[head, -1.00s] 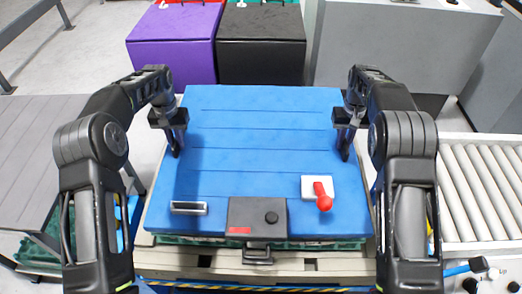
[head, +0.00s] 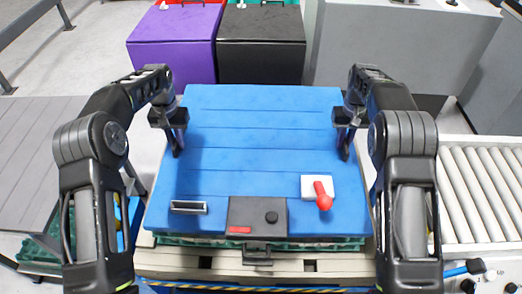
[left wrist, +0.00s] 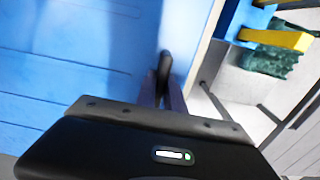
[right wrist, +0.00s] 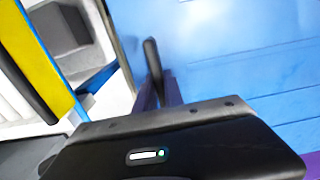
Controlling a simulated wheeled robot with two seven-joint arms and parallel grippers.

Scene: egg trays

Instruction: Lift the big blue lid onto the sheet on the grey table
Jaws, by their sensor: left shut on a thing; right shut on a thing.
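The big blue lid (head: 260,150) lies roughly flat, with a dark latch plate, a slot handle and a red knob on its near part. Under its near edge a strip of green tray (head: 200,241) shows; contact between them is hard to tell. My left gripper (head: 177,150) is shut on the lid's left edge, and its fingers also show in the left wrist view (left wrist: 165,85). My right gripper (head: 344,150) is shut on the right edge, and its fingers show in the right wrist view (right wrist: 152,80). I cannot make out the sheet.
A pallet (head: 200,262) stands under the trays. A purple box (head: 170,45) and a black box (head: 260,48) stand behind the lid. A large grey block (head: 400,50) stands at the back right. A roller conveyor (head: 480,190) lies at the right.

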